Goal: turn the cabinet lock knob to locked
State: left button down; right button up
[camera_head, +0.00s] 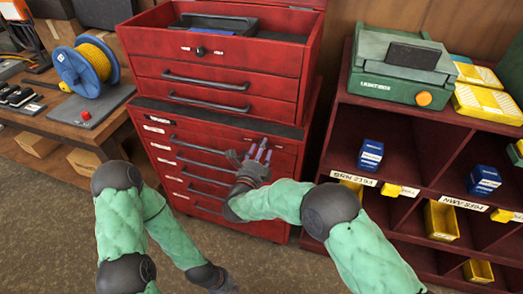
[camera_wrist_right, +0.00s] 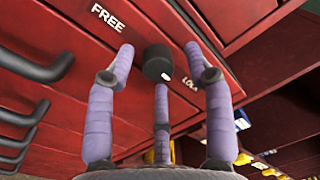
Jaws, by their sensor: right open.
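A dark round lock knob (camera_wrist_right: 158,62) is on the red front of the lower cabinet (camera_head: 150,112). In the right wrist view the word FREE (camera_wrist_right: 107,17) is to its upper left and a partly hidden label starting "LO" (camera_wrist_right: 189,82) is to its lower right. A white mark on the knob shows at its lower right side. My right gripper (camera_head: 262,150) is open, its purple fingers spread around the knob in the wrist view (camera_wrist_right: 162,75); contact is not clear. In the head view the gripper hides this knob. My left gripper (camera_head: 226,284) hangs low near the floor.
A red upper chest (camera_head: 215,78) with its own dark knob (camera_head: 200,51) stands on the cabinet. Drawer handles (camera_wrist_right: 36,68) stick out left of the knob. A dark red shelf (camera_head: 395,112) with bins is at the right, a wooden bench (camera_head: 55,125) at the left.

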jog(key=v, duration=1.2)
jog(key=d+f+n+g+y+p, duration=0.2)
jog(key=d+f+n+g+y, duration=0.15)
jog(key=f+n, duration=0.4)
jog(key=d+f+n+g+y+p, duration=0.25)
jog(key=d+f+n+g, duration=0.2)
jog(key=f, duration=0.55)
jog(key=s+d+f+n+g+y+p, duration=0.1)
jog(key=s+f+n+g, duration=0.3)
jog(key=s, duration=0.7)
jog(key=s+d+f+n+g+y+p, duration=0.2)
jog(key=s+d+f+n+g, duration=0.2)
jog(key=s, duration=0.7)
jog(key=shift+s+d+f+n+g+y, duration=0.2)
jog(key=shift+s+f+n+g+y, duration=0.15)
jog(key=shift+n+g, duration=0.45)
